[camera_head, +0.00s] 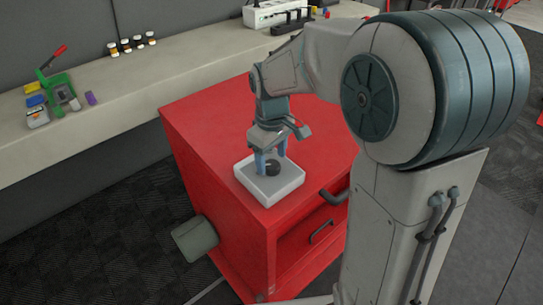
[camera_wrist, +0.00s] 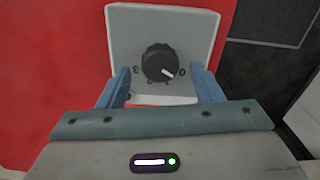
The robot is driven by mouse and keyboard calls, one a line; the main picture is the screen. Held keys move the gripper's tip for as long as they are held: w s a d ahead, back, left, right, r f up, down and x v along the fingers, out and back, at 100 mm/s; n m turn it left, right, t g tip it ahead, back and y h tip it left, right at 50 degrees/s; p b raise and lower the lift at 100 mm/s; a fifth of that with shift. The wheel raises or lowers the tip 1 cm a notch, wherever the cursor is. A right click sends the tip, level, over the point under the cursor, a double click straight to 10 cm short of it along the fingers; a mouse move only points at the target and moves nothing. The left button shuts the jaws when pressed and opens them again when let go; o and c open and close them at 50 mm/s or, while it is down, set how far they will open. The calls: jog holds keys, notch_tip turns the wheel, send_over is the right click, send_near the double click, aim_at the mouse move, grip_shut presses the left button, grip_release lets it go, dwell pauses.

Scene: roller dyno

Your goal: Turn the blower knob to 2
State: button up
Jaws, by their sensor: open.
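The blower knob (camera_wrist: 160,62) is round and black with a white pointer line. It sits on a white square control box (camera_head: 270,186), which lies on top of the red cabinet. In the wrist view the pointer aims down and right, between the 0 mark at the right and the partly hidden marks below the knob. The 3 mark is at the left. My gripper (camera_head: 270,160) is open above the box, its blue fingers pointing down. In the wrist view its fingers (camera_wrist: 161,85) stand wide apart on either side of the knob's lower edge, with clear gaps to the knob.
A long grey bench (camera_head: 120,105) behind carries small bottles, a green tool and a power strip. The cabinet top around the box is clear.

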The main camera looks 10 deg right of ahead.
jog(key=shift+f, duration=0.8)
jog(key=c, duration=1)
